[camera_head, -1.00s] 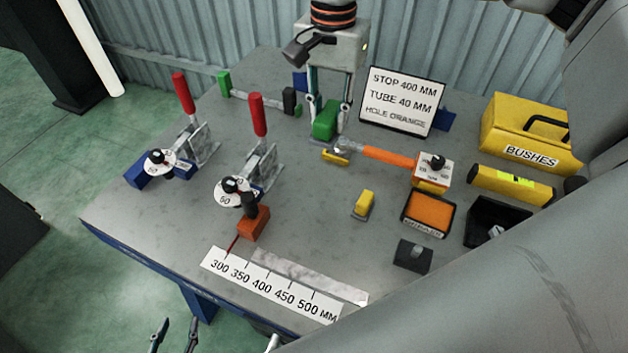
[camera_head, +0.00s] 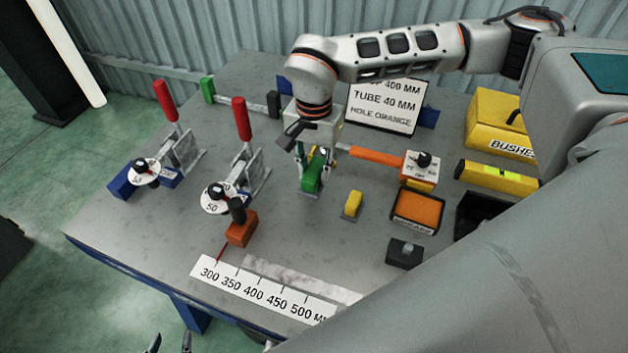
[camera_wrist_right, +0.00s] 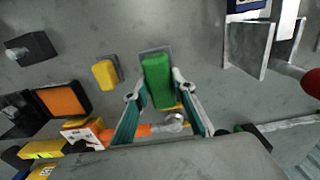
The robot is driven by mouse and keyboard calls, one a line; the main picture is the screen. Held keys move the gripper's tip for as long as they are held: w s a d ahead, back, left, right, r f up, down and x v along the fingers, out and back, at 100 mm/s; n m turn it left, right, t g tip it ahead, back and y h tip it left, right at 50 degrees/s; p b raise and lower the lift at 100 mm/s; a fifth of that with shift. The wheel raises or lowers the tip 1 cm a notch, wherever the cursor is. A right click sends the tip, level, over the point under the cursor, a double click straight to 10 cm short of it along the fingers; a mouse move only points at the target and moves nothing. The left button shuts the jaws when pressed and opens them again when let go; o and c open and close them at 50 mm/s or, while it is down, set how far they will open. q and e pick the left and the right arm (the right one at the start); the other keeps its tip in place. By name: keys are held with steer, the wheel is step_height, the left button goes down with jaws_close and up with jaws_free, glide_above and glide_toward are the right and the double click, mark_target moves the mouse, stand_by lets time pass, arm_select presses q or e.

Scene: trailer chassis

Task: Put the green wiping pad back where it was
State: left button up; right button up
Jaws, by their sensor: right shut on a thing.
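The green wiping pad (camera_head: 312,178) is a small green block with a grey underside. It is between the fingers of my right gripper (camera_head: 313,163), left of a small yellow pad (camera_head: 353,203). In the right wrist view the green pad (camera_wrist_right: 157,82) lies lengthwise between the two fingers of the right gripper (camera_wrist_right: 156,90), which are shut on it. It is low over the table, and I cannot tell whether it touches the top. My left gripper (camera_head: 169,343) shows only as two separate fingertips at the bottom edge, open and empty.
Two red-handled clamps (camera_head: 180,150) (camera_head: 255,165) stand to the left. An orange sponge tray (camera_head: 418,210), a dark block (camera_head: 404,253) and yellow boxes (camera_head: 500,125) are to the right. Bare table lies before the pad.

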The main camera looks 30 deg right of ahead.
mark_target(314, 169)
steer(key=shift+f, duration=2)
steer(key=shift+f, duration=0.15)
steer(key=o, duration=1)
steer(key=shift+o, duration=0.2)
step_height(314, 169, up, 12)
steer(key=shift+r, duration=0.15)
